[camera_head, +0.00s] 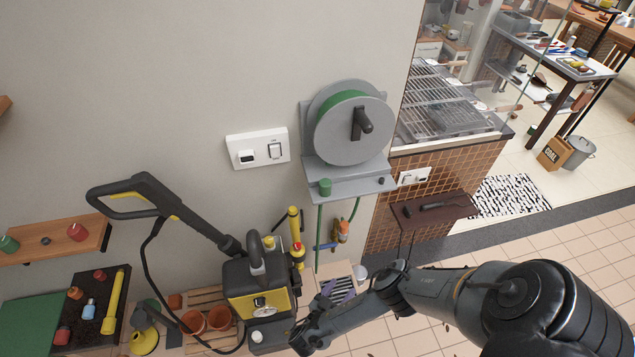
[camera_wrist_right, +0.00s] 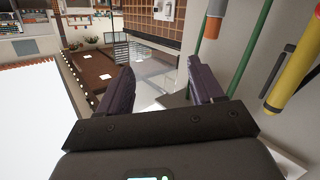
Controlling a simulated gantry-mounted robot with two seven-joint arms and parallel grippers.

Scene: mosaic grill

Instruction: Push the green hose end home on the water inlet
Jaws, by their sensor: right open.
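A green hose (camera_head: 319,235) hangs from the grey hose reel (camera_head: 372,148) on the wall. It also shows as a green line in the right wrist view (camera_wrist_right: 252,45), right of my fingers. Its lower end is not clear. The yellow and black pressure washer (camera_head: 262,302) stands low at the centre; I cannot make out its water inlet. My right gripper (camera_head: 338,290) is right of the washer, below the hose. In the right wrist view its two dark fingers (camera_wrist_right: 160,78) are wide apart with nothing between them. My left gripper is not in view.
A tap with orange and blue parts (camera_head: 341,232) hangs under the reel. Yellow lances (camera_head: 295,225) stand behind the washer. Clay pots (camera_head: 219,318) stand at its left. A brown shelf (camera_head: 432,211) juts from the tiled wall at right. The tiled floor right of my gripper is clear.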

